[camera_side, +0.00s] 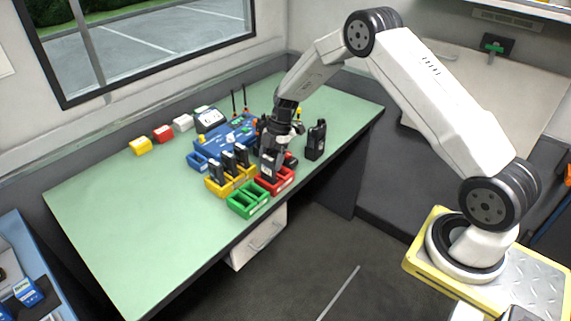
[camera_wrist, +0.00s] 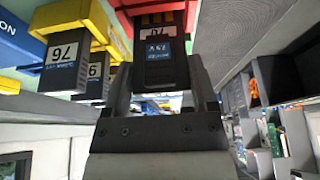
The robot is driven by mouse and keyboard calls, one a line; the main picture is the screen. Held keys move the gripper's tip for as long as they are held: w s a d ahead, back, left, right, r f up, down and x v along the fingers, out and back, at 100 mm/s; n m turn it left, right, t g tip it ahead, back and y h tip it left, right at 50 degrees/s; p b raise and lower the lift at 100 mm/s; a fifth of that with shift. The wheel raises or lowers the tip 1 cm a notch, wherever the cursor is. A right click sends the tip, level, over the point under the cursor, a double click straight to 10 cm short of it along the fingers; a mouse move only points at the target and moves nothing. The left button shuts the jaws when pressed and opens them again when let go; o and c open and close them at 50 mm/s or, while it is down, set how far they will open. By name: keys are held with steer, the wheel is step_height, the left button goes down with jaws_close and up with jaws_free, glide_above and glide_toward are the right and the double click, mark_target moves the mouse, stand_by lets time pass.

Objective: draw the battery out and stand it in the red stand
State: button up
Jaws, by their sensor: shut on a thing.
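My gripper (camera_side: 271,158) points down over the red stand (camera_side: 288,181) and is shut on a dark battery (camera_side: 267,173) with a white label. The same battery (camera_wrist: 160,65) fills the space between my fingers (camera_wrist: 160,78) in the wrist view, with the red stand (camera_wrist: 125,5) beyond it. The battery's lower end is at the red stand. I cannot tell whether it is fully seated there, as the fingers and stand wall hide part of it.
A yellow stand (camera_side: 215,190) with several dark batteries is just left of the red one. A green stand (camera_side: 248,203) is in front, a blue unit (camera_side: 213,140) behind. A black radio (camera_side: 316,140) stands to the right. The table's left part is clear.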

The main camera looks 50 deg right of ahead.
steer(key=shift+f, duration=0.6)
stand_by(0.4)
steer(key=o, duration=1.2)
steer(key=shift+r, duration=0.1)
steer(key=shift+r, duration=3.45)
steer(key=shift+s+a+r+m, duration=0.25)
steer(key=shift+s+r+m, duration=0.05)
steer(key=shift+s+m, duration=0.1)
steer(key=s+a+r+m+t+h, duration=0.1)
steer(key=s+a+r+m, duration=0.1)
steer(key=s+m, duration=0.3)
steer(key=s+a+r+m+h, duration=0.2)
steer(key=s+m, duration=0.4)
steer(key=s, duration=0.4)
steer(key=s+a+r+m+t+h, duration=0.1)
steer(key=s+a+r+m, duration=0.1)
steer(key=s+m, duration=0.4)
steer(key=shift+s+a+t, duration=0.25)
steer(key=shift+s+t, duration=0.05)
steer(key=shift+s, duration=0.5)
